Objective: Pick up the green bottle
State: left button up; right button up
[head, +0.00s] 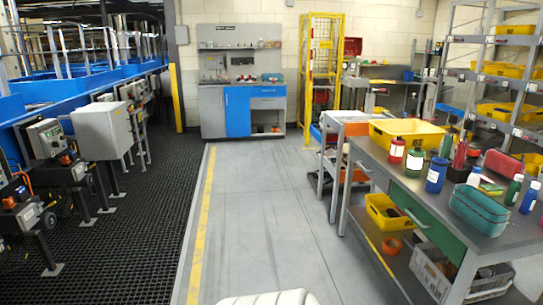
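A green bottle with a pale label (414,161) stands upright on the grey workbench (484,243) at the right, between a red bottle (397,151) and a blue bottle (436,175). Another green bottle (513,190) stands near the bench's right side, and a dark green shape, perhaps one more bottle, shows behind the blue one. Neither of my grippers is in view. The bench is some way ahead and to the right of me.
Yellow bins (408,132) and a teal box (479,209) are on the bench; a crate (436,270) sits on its lower shelf. Open grey floor (262,220) lies ahead. Machines line the left, a blue-doored cabinet (237,112) the back.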

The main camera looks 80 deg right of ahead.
aim_at(514, 189)
jog(key=z, duration=4.4)
